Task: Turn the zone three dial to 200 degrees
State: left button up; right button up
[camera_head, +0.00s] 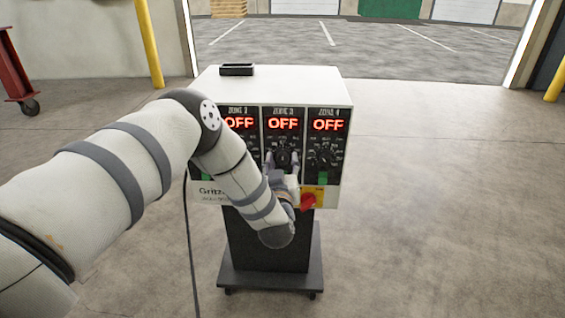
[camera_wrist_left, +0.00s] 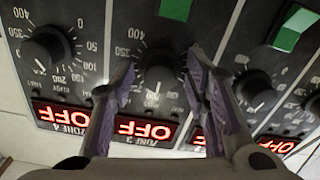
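The zone three dial (camera_head: 283,157) is a black knob in the middle visible column of the control cabinet, under a red display (camera_head: 283,124) reading OFF. The left wrist view shows it upside down, with the dial (camera_wrist_left: 160,74) at centre and its setting too small to read surely. My left gripper (camera_head: 283,165) is in front of this dial. In the left wrist view its fingers (camera_wrist_left: 160,62) are open, one on each side of the knob, with gaps seen between fingers and knob. My right gripper is not in view.
The zone four dial (camera_head: 324,157) is close on the right; its display also reads OFF. The zone two dial (camera_wrist_left: 256,88) is on the other side. A green switch (camera_wrist_left: 175,9) is near the zone three dial. A red rotary switch (camera_head: 308,201) is lower. A black tray (camera_head: 237,69) lies on top.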

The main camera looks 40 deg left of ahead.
pick_arm(q)
jog(key=v, duration=1.2)
